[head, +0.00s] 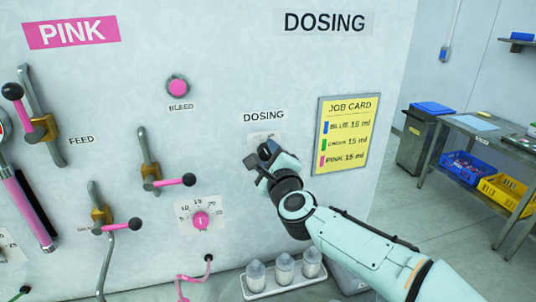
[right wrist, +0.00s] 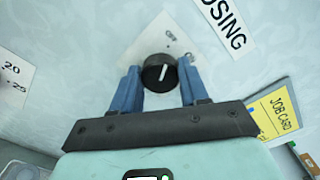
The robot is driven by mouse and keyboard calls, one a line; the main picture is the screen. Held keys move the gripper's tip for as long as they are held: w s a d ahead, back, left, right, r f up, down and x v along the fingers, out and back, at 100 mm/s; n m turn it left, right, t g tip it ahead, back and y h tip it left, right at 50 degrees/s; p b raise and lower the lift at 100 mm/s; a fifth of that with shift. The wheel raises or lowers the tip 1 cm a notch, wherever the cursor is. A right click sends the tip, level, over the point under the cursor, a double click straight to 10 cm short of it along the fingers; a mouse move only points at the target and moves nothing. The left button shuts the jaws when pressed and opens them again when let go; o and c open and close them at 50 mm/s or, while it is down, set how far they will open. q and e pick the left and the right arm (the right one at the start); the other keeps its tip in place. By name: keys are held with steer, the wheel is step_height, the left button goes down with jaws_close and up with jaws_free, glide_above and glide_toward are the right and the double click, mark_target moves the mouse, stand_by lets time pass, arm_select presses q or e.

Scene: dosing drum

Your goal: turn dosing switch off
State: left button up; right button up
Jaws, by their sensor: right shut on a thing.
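The dosing switch (right wrist: 160,73) is a round black knob with a white pointer line on a small white plate (right wrist: 163,40). In the right wrist view the line stands nearly upright, leaning slightly right. The plate's small marks are too blurred to read surely. My right gripper (right wrist: 158,80) has its two blue fingers on either side of the knob and is shut on it. In the head view my right gripper (head: 264,160) is at the wall just below the DOSING label (head: 264,116) and mostly hides the switch. My left gripper is not in view.
A yellow job card (head: 343,134) hangs just right of the gripper. Left are a pink dial (head: 201,220), a bleed button (head: 178,87) and several valve levers. A tray of vials (head: 284,275) is below. A table (head: 475,130) with bins stands far right.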

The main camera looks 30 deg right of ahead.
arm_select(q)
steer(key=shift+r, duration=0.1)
arm_select(e)
steer(key=shift+n, duration=0.3)
steer(key=o, duration=1.1)
steer(key=shift+c, duration=0.2)
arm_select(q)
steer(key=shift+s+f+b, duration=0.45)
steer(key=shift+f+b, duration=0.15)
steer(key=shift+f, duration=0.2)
arm_select(e)
steer(key=v, duration=1.3)
steer(key=shift+s, duration=0.2)
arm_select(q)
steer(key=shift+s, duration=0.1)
